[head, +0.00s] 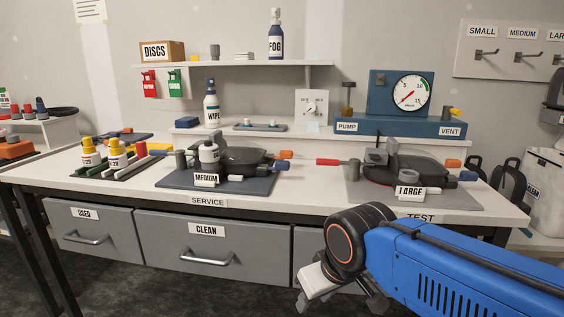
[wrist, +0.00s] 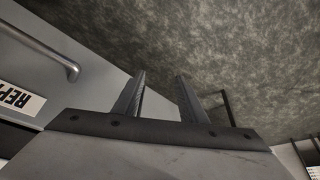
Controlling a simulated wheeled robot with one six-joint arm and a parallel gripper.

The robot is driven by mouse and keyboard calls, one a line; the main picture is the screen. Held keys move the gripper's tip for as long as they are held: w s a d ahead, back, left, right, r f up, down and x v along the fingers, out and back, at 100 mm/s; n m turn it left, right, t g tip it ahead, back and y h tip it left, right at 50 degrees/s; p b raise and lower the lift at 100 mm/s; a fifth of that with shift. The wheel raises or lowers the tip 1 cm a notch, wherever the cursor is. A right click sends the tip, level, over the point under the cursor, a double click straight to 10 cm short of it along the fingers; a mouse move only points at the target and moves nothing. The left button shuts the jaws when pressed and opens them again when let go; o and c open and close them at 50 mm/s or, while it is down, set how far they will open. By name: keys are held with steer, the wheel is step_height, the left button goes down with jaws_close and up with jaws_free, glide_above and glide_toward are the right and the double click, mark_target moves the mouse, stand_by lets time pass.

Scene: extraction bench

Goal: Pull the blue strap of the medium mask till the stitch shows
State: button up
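The medium mask (head: 243,158) is a dark facepiece on a blue-grey mat on the bench, behind the MEDIUM label (head: 206,180). At its right side an orange tab (head: 284,154) shows, with a small blue strap end (head: 280,165) just below it. No stitch can be made out at this size. My gripper (head: 345,302) is low in front of the bench drawers, well below and to the right of the medium mask. In the wrist view its two fingers (wrist: 161,78) stand apart with nothing between them.
The large mask (head: 392,170) sits on a grey mat to the right, with red, orange and blue ends. A spray bottle (head: 211,107) stands behind the medium mask. The CLEAN drawer (head: 190,252) is shut. A shelf (head: 237,64) hangs above.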

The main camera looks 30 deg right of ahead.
steer(key=w+d+r+m+g, duration=0.1)
steer(key=w+r+m, duration=0.1)
steer(key=w+r, duration=0.75)
steer(key=w+d+r+m+g, duration=0.15)
steer(key=w+r, duration=0.45)
steer(key=r, duration=0.7)
step_height(320, 180, up, 16)
steer(key=m+g, duration=0.2)
steer(key=m, duration=0.2)
glide_above(283, 161)
step_height(283, 161, down, 17)
steer(key=shift+s+a+f, duration=0.15)
steer(key=shift+f, duration=0.05)
